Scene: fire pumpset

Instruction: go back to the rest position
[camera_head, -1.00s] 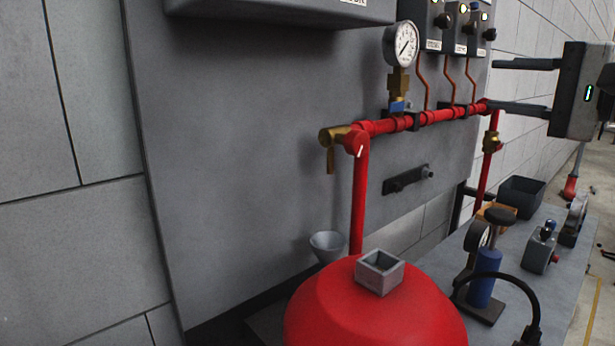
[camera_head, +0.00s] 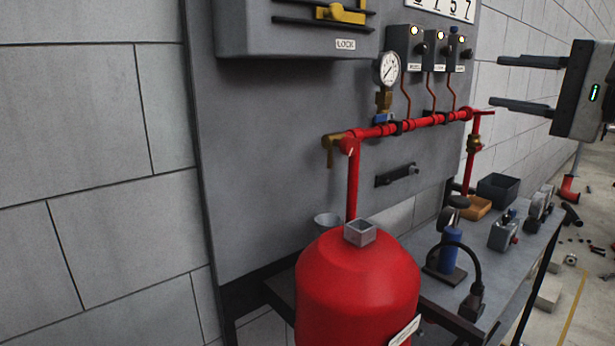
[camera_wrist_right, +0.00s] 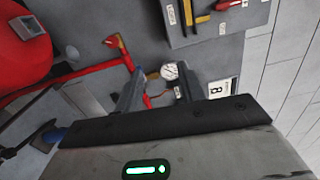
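My right gripper (camera_head: 522,84) is at the upper right of the head view, its two dark fingers spread apart with nothing between them. In the right wrist view its fingers (camera_wrist_right: 160,92) are also apart, with the panel and gauge showing beyond them. The gripper is clear of the red pipework (camera_head: 415,123) and the grey panel (camera_head: 270,130). My left gripper is in neither current view.
A red tank (camera_head: 358,285) with a square grey collar stands at front centre. The bench (camera_head: 510,262) at right holds a blue hand pump (camera_head: 450,255), a dark bin (camera_head: 497,188) and other parts. A lock box (camera_head: 295,30) is mounted on the panel.

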